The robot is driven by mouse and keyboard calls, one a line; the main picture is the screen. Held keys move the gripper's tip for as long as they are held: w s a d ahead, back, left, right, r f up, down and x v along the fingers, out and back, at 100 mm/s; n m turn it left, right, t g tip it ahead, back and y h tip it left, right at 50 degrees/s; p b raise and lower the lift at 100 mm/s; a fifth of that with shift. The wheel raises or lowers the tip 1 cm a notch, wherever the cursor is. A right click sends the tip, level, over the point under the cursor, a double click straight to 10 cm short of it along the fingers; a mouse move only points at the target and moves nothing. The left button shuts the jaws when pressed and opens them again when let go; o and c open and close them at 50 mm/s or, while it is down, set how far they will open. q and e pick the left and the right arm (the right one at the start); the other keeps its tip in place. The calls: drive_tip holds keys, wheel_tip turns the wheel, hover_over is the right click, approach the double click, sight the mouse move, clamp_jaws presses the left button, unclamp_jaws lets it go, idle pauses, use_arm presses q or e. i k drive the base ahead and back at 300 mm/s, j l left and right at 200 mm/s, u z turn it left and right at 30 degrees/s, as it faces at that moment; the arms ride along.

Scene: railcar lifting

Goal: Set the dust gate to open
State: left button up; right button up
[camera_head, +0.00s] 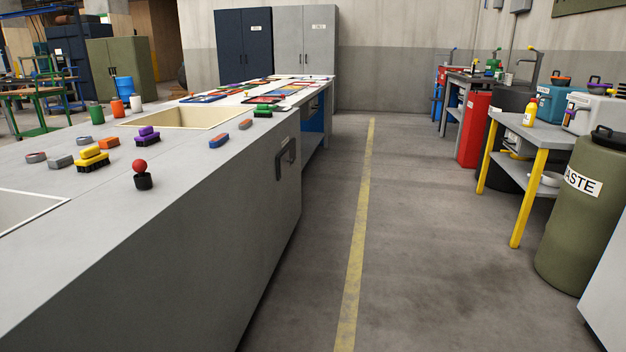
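I cannot tell for sure which thing is the dust gate; nothing in view is labelled so. A red ball knob (140,165) stands upright on a short black base (143,181) near the front edge of the long grey bench (215,190). A dark handle (286,158) is fixed to the bench's side near its far right corner. Neither shows a readable open or shut mark. Neither of my grippers is in view.
Brushes in yellow (92,158) and purple (147,136) lie on the bench, with small blocks and a beige recessed tray (185,118). A clear aisle with a yellow line (358,220) runs right of it. An olive waste bin (585,215) and side table (535,130) stand at right.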

sight(284, 162)
drive_tip(key=i+j+u, duration=0.1)
drive_tip(key=i, duration=0.25)
drive_tip(key=i+j+u, duration=0.15)
drive_tip(key=i, duration=0.25)
drive_tip(key=u, duration=0.5)
drive_tip(key=i+l+u, duration=0.3)
drive_tip(key=l+u, duration=0.35)
drive_tip(key=i+l+u, duration=0.3)
drive_tip(key=k, duration=0.1)
